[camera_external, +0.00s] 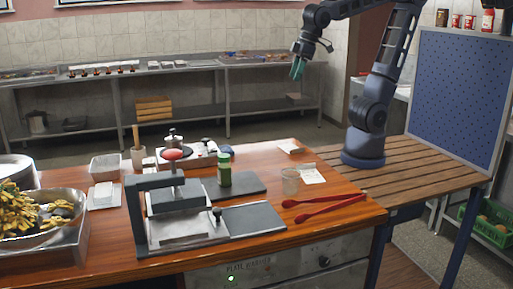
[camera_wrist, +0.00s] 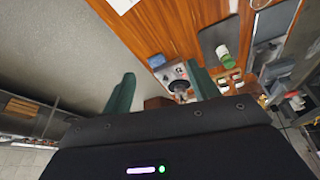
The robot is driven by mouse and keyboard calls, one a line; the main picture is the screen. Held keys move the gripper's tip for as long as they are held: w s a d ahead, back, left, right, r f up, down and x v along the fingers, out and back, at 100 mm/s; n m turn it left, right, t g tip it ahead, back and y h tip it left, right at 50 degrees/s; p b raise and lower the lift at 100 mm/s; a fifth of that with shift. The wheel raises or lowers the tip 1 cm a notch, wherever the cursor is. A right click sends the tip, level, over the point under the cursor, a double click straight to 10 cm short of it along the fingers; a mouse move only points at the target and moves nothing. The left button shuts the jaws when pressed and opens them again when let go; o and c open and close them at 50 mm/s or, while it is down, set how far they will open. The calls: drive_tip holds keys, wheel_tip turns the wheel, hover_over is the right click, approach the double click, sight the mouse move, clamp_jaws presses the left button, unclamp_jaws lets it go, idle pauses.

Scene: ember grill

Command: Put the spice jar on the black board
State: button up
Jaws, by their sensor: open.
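The spice jar (camera_external: 224,170), with a green lid and green contents, stands upright near the middle of the wooden counter. It appears to stand on a dark grey-black board (camera_external: 252,184). In the wrist view the jar (camera_wrist: 224,54) and the dark board (camera_wrist: 212,36) show at the upper right; where the jar's base rests is hard to tell there. My gripper (camera_external: 298,68) is open and empty, raised high behind the counter and well away from the jar. Its two teal fingers (camera_wrist: 162,88) are spread apart in the wrist view.
A metal press (camera_external: 175,215) with a red knob stands left of the jar, beside another dark plate (camera_external: 254,219). Red tongs (camera_external: 325,207) and a clear glass (camera_external: 290,181) lie to the right. Air around my gripper is free.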

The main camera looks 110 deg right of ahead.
drive_tip(key=s+d+f+n, duration=0.2)
drive_tip(key=s, duration=0.9)
drive_tip(key=shift+s+f+n+t+y, duration=0.2)
drive_tip(key=shift+s+n+t+y, duration=0.05)
drive_tip(key=shift+n+t+y, duration=0.15)
